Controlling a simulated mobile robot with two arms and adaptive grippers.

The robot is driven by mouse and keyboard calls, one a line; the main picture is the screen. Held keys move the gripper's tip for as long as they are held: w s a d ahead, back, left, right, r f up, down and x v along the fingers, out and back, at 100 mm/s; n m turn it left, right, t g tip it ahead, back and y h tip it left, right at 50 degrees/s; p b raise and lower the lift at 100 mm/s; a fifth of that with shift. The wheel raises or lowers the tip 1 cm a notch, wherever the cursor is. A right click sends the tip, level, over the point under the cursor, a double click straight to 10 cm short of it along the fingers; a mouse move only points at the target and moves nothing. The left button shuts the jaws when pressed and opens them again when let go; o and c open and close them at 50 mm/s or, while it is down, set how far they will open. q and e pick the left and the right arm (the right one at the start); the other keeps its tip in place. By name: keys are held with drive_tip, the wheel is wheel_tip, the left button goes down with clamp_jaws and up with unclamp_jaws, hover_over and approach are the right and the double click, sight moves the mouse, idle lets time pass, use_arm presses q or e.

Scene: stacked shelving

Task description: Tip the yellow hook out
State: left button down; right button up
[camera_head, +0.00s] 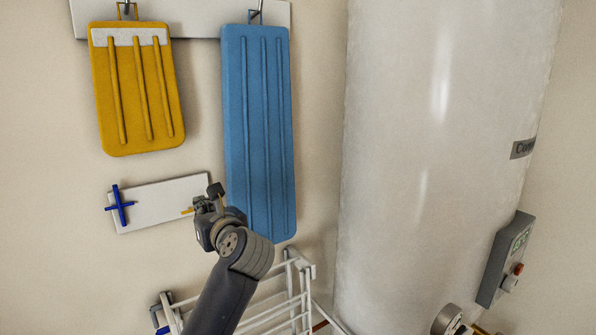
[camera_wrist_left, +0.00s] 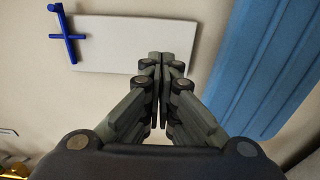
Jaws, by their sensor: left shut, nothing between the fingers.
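A small piece of the yellow hook (camera_head: 187,211) shows at the right end of a white wall plate (camera_head: 160,205), just left of my left gripper (camera_head: 210,196). The gripper covers the rest of the hook. In the left wrist view, my left gripper (camera_wrist_left: 160,60) is shut with its fingers together and empty, in front of the right end of the white plate (camera_wrist_left: 115,45). The yellow hook is hidden there. I cannot tell whether the fingers touch it. A blue cross-shaped hook (camera_head: 119,205) is at the plate's left end. My right gripper is out of view.
A yellow board (camera_head: 137,90) and a long blue board (camera_head: 257,130) hang from the rail above. The blue board is close to the right of my gripper. A white rack (camera_head: 290,300) stands below. A large white tank (camera_head: 435,150) fills the right.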

use_arm(q)
drive_tip(key=shift+f+b, duration=0.7)
drive_tip(key=shift+f, duration=0.3)
idle(0.6)
drive_tip(key=shift+s, duration=0.1)
drive_tip(key=s+d+r+p, duration=0.2)
drive_tip(key=s+d+r, duration=0.1)
drive_tip(key=s, duration=0.2)
drive_tip(key=shift+d, duration=0.2)
idle(0.3)
drive_tip(key=shift+w, duration=0.1)
